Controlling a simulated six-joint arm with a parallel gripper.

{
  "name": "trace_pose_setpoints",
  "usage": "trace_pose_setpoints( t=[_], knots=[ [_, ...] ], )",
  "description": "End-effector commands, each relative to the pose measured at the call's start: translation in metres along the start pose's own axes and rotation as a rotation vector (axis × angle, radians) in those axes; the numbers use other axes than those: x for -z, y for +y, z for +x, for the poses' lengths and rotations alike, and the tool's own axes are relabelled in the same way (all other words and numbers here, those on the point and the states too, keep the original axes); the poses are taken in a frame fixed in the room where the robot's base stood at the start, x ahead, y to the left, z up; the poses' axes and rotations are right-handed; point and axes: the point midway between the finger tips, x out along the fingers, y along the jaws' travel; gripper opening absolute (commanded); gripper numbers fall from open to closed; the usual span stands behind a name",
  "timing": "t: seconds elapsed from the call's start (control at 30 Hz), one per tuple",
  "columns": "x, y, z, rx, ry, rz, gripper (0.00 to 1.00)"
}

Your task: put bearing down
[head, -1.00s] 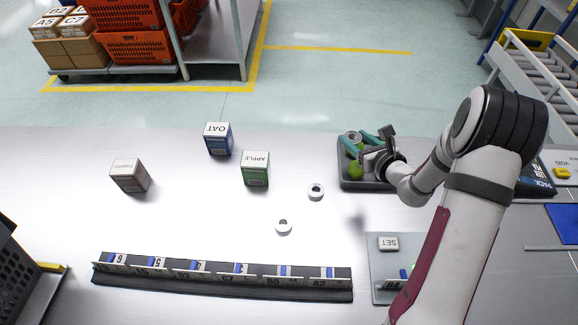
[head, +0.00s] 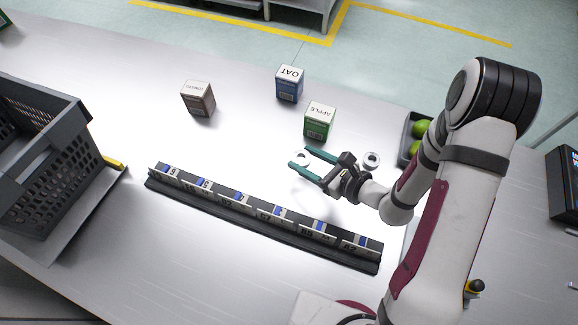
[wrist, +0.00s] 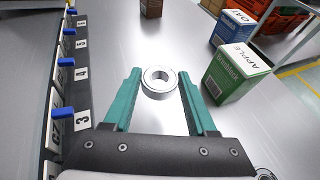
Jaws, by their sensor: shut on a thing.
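A pale ring-shaped bearing (head: 302,157) sits between the tips of the teal fingers of my gripper (head: 300,160). In the wrist view the bearing (wrist: 159,84) is between both fingertips (wrist: 159,88), its hole facing the camera. My gripper is shut on it, over the bare metal table between the green APPLE box and the long label rack. Its exact height above the table is hard to tell. Another pale ring (head: 371,160) lies on the table to the right, beside my wrist.
The APPLE box (head: 319,122), blue OAT box (head: 289,84) and brown box (head: 198,99) stand behind. The label rack (head: 262,218) runs along the front. A grey crate (head: 38,165) is at left. A dark tray (head: 408,135) with green fruit is partly hidden by my arm. Table left of the gripper is clear.

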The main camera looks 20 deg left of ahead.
Motion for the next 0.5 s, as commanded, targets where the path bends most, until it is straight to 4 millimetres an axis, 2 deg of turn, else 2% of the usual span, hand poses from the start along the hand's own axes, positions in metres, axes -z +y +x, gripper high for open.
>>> trace_pose_setpoints(
  t=[0.03, 0.13, 0.23, 0.4, 0.5],
  knots=[
    [0.003, 0.008, 0.014, -0.008, 0.0, -0.001, 0.0],
    [0.007, 0.015, 0.033, -0.003, 0.0, -0.001, 0.0],
    [0.013, 0.017, 0.043, 0.001, 0.0, 0.001, 0.0],
    [0.042, 0.017, 0.056, 0.004, 0.0, 0.002, 0.0],
    [0.046, 0.017, 0.057, 0.004, -0.001, 0.0, 0.0]
  ],
)
